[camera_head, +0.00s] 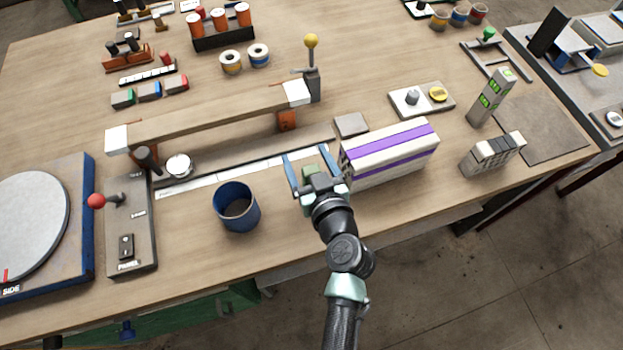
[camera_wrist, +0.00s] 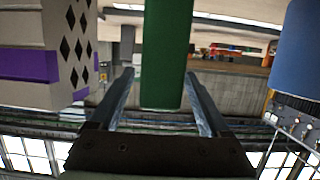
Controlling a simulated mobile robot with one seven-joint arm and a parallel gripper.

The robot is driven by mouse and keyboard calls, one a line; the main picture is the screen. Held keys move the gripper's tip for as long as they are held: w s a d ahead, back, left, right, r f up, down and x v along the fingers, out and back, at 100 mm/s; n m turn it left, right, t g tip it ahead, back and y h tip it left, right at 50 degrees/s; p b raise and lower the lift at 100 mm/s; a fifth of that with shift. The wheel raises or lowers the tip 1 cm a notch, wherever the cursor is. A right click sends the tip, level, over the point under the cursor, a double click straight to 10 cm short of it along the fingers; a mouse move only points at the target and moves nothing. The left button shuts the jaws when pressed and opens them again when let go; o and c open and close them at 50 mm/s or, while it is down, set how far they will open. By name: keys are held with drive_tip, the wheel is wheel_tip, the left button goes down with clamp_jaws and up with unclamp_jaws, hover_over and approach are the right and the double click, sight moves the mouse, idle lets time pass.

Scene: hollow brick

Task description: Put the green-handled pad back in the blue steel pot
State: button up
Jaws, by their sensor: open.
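The pad's green handle (camera_wrist: 166,50) stands between the two fingers of my gripper (camera_wrist: 160,76) in the wrist view, with gaps on both sides. Its end points toward the palm, and the pad face is out of that frame. In the head view a small dark green part (camera_head: 310,173) shows between the fingers of my gripper (camera_head: 307,153); the rest is hidden. My gripper is open. The blue steel pot (camera_head: 237,207) stands upright to the left of my gripper, with a dark inside. The pot also shows at the right of the wrist view (camera_wrist: 298,50).
A white and purple hollow brick (camera_head: 388,155) lies close to the right of my gripper. Behind is a long wooden bar (camera_head: 205,118) on supports above a ruled strip. A red-knobbed lever panel (camera_head: 130,225) and turntable (camera_head: 35,220) stand left.

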drive_tip(key=shift+c, duration=0.3)
clamp_jaws()
drive_tip(key=shift+r, duration=0.15)
